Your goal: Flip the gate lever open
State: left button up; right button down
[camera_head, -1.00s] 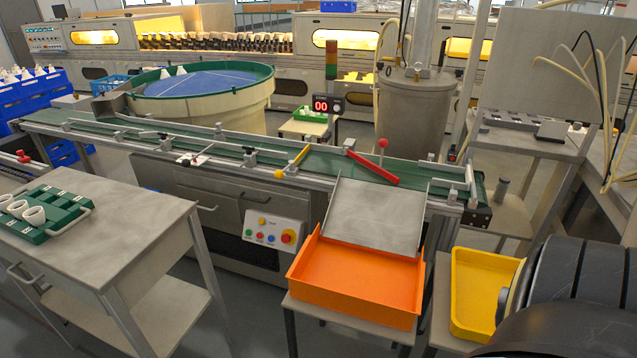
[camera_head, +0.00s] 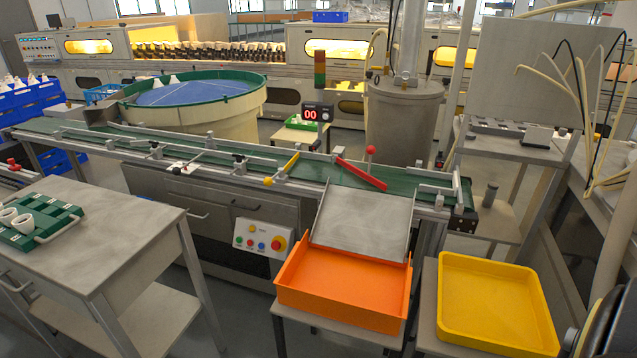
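A conveyor with a green belt (camera_head: 232,157) crosses the view. A red bar (camera_head: 361,174) lies slantwise over the belt, and a red ball knob (camera_head: 370,150) stands on a thin upright stem beside it. Farther left, a thin yellow bar (camera_head: 291,161) reaches over the belt, with a yellow ball (camera_head: 267,181) near the front rail. I cannot tell for certain which of these is the gate lever. Neither of my grippers shows. Only a dark rounded part, likely of my arm, shows at the lower right edge, well away from the conveyor.
A grey chute (camera_head: 362,218) slopes from the belt into an orange tray (camera_head: 339,302). A yellow tray (camera_head: 495,340) stands to its right. A button panel (camera_head: 262,238) sits under the belt. A table (camera_head: 85,250) with a green rack (camera_head: 42,222) stands front left. The counter (camera_head: 317,114) reads 00.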

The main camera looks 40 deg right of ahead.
aim_at(268, 181)
jog(key=z, duration=0.7)
